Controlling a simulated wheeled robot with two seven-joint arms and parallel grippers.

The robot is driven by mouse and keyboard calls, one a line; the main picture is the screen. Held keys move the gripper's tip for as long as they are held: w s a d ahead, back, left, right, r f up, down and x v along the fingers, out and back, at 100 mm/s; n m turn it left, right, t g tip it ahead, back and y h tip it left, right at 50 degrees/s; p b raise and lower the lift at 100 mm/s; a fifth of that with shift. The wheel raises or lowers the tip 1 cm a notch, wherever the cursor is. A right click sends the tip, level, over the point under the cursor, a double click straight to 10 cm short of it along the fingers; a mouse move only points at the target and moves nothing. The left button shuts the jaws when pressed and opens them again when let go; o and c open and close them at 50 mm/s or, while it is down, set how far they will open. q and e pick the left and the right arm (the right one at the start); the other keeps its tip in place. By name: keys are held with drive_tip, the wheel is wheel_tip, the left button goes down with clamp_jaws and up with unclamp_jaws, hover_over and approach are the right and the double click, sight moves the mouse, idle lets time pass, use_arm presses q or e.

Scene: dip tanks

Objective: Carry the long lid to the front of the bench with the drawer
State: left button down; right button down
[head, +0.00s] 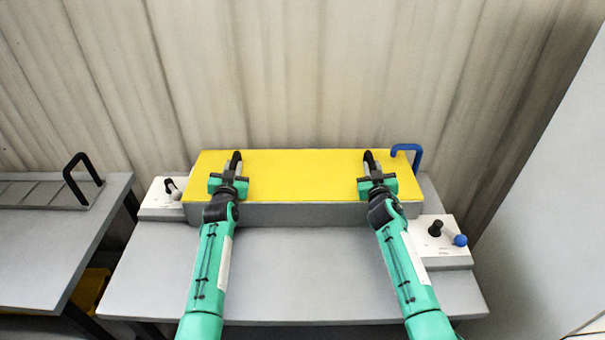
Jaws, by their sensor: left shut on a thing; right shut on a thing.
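The long lid (300,176) is a flat yellow panel lying along the top of a long grey tank (300,214) at the back of the middle bench. My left gripper (234,166) is shut on the lid near its left end, at a small dark part that looks like a handle. My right gripper (371,166) is shut on the lid in the same way near its right end. The fingers hide most of what they hold. I cannot tell whether the lid rests on the tank or is slightly raised. No drawer can be made out for certain.
The middle bench (300,270) is bare in front of the tank. A blue handle (417,154) stands by the lid's back right corner. Control boxes sit at left (158,200) and right (445,248). Another bench (45,245) with a black-handled grey panel (40,194) is at left. A wall is close behind.

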use_arm(q)
drive_tip(key=shift+r, duration=0.25)
use_arm(e)
drive_tip(key=shift+r, duration=0.2)
